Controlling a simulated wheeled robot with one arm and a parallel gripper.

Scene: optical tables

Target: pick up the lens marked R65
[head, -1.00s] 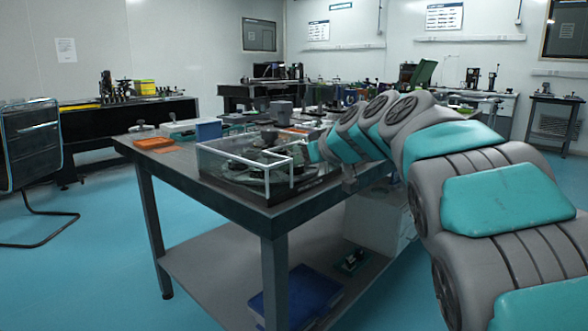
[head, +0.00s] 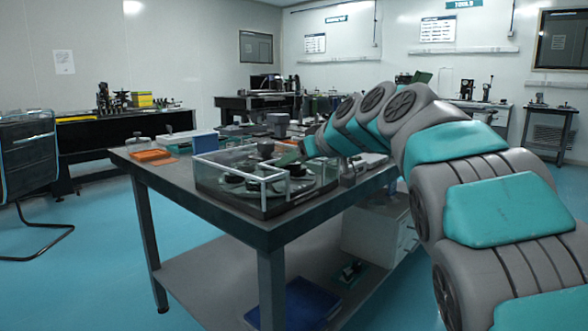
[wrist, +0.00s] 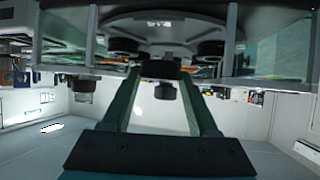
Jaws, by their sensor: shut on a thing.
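A low clear-walled case (head: 231,194) stands on the near table. It holds a round carousel disc (head: 262,191) with several dark round lens mounts. My gripper (head: 284,158) reaches over the case from the right. In the wrist view, which is upside down, its two fingers (wrist: 160,74) are shut on a dark round lens mount (wrist: 161,69). In the head view, a dark round piece at the fingertips, apparently that lens (head: 266,147), shows above the disc. Its marking cannot be read, so I cannot tell whether it is R65. Other mounts (wrist: 122,45) sit near it on the disc.
The near table (head: 215,219) also carries an orange tray (head: 151,155), a blue box (head: 206,143) and a grey block (head: 278,122). The case walls and white frame edges surround the disc. Open blue floor lies left of the table.

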